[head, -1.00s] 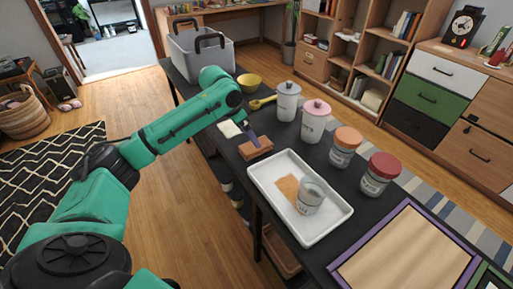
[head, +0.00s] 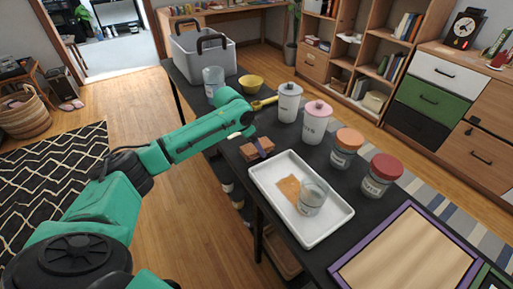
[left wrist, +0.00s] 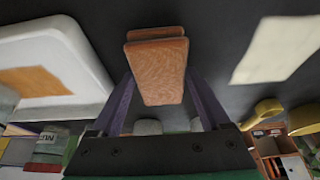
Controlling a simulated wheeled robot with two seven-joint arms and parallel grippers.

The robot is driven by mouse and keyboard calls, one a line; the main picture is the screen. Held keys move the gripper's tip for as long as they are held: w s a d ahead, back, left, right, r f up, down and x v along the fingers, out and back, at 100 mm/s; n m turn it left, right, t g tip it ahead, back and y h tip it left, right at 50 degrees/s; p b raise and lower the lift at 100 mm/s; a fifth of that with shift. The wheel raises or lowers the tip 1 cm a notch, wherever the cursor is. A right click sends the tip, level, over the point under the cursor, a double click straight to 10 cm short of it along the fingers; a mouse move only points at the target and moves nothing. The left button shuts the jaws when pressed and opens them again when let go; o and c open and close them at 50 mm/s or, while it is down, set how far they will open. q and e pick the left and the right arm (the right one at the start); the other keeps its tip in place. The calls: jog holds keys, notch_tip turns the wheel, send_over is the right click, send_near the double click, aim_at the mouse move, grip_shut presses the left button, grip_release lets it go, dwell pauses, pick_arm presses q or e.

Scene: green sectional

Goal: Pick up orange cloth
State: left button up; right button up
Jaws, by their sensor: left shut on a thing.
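The orange cloth (head: 287,187) looks like a flat tan-orange square in the white tray (head: 338,222). A clear glass jar (head: 312,198) stands at its right side and hides part of that edge. The cloth also shows at the left of the left wrist view (left wrist: 30,80). My left gripper (head: 263,147) is beside the tray's far left corner, shut on a brown wooden block (head: 250,152). In the left wrist view its purple fingers are on either side of the block (left wrist: 158,72). My right gripper is not in view.
Lidded jars (head: 346,148) line the table's far side. A yellow bowl (head: 250,83), yellow spoon (head: 264,103), glass jar (head: 213,78) and grey bin (head: 190,57) are farther back. A pale flat sheet (left wrist: 278,48) lies near the block. A purple-edged board (head: 405,258) is at front right.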

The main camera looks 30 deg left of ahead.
pick_arm(q)
jog(key=shift+r, duration=0.1)
notch_tip(320, 180, up, 20)
jog(key=p, duration=0.1)
